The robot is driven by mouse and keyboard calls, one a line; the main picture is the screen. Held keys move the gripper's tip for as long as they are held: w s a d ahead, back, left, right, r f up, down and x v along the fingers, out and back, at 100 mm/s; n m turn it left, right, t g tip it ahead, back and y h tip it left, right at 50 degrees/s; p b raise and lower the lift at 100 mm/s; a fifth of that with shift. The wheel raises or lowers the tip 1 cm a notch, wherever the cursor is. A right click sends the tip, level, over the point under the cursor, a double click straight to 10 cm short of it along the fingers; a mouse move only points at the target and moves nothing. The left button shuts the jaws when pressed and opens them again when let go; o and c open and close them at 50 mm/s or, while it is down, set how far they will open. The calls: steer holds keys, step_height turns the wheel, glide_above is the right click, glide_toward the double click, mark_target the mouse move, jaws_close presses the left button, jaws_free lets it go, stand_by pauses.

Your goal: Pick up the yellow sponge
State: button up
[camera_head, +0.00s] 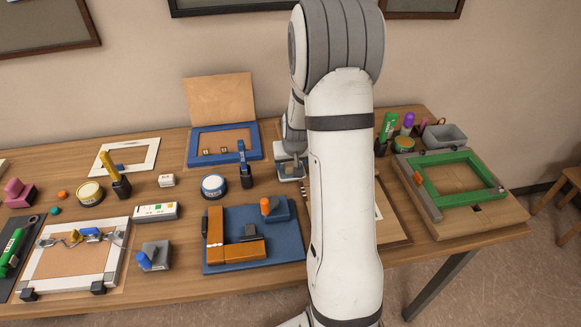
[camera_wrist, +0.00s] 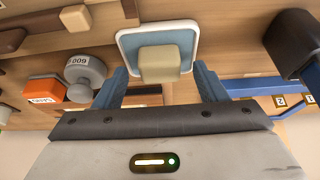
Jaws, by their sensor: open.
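A pale yellow block, which looks like the sponge (camera_wrist: 160,64), rests on a light blue pad with a white rim (camera_wrist: 158,36) in the wrist view. My gripper (camera_wrist: 161,70) is open, with its blue fingers apart on either side of the block. A gap shows between each finger and the block; how high the fingers are above the pad I cannot tell. In the head view the pad (camera_head: 290,170) shows partly behind my arm. My gripper is mostly hidden there, and I cannot make out the sponge.
In the wrist view, a grey round weight (camera_wrist: 86,72) and an orange block (camera_wrist: 44,91) stand left of the fingers. A dark-topped blue stamp (camera_wrist: 291,42) stands to the right. In the head view, a blue frame (camera_head: 224,157) lies left of the pad.

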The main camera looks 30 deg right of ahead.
mark_target(292, 165)
steer(key=shift+c, duration=0.4)
steer(key=c, duration=1)
step_height(292, 165, up, 10)
steer(key=shift+r+b, duration=0.1)
steer(key=shift+b, duration=0.7)
steer(key=o, duration=0.5)
steer(key=shift+c, duration=0.2)
steer(key=c, duration=0.4)
